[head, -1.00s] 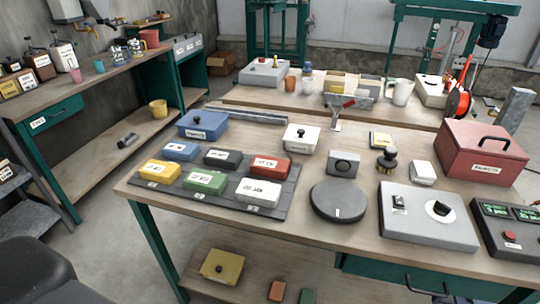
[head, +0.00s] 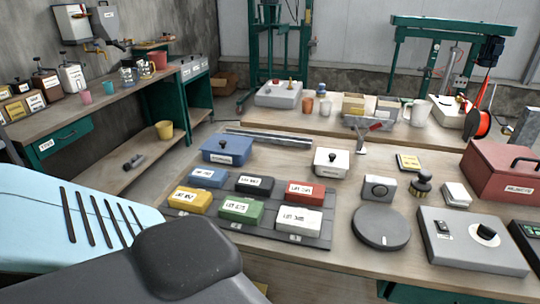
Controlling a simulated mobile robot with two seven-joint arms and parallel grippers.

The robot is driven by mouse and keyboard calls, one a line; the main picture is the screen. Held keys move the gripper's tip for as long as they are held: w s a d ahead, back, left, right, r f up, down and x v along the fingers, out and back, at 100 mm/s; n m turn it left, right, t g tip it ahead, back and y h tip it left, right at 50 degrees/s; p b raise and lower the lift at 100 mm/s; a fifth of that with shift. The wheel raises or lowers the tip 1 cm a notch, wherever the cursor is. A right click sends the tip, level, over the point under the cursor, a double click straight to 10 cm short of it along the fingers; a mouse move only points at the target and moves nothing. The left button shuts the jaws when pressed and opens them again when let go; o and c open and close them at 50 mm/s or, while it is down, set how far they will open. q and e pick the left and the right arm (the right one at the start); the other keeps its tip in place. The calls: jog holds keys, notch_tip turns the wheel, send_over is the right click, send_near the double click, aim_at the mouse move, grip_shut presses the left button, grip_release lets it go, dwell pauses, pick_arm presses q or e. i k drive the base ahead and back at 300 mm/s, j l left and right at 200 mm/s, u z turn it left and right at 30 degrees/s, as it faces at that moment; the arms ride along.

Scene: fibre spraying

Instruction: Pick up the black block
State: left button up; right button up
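The black block (head: 255,185) is a dark box with a white label. It sits in the back row of a dark grey mat (head: 318,240) on the wooden table. A blue block (head: 208,177) is to its left and a red block (head: 304,193) to its right. A yellow block (head: 190,200), a green block (head: 241,210) and a white block (head: 299,219) form the front row. Neither gripper shows in the head view. A large part of my own body covers the lower left.
A blue lidded box (head: 227,150) and a white lidded box (head: 331,162) stand behind the mat. A round grey disc (head: 381,228) and a grey switch panel (head: 472,240) lie to the right. A metal bar (head: 282,137) lies along the back edge.

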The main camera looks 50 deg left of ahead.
aim_at(252, 184)
jog(key=k+j+z, duration=0.55)
jog(key=j, duration=0.2)
jog(key=k+j+z, duration=0.3)
jog(key=k+j, duration=0.9)
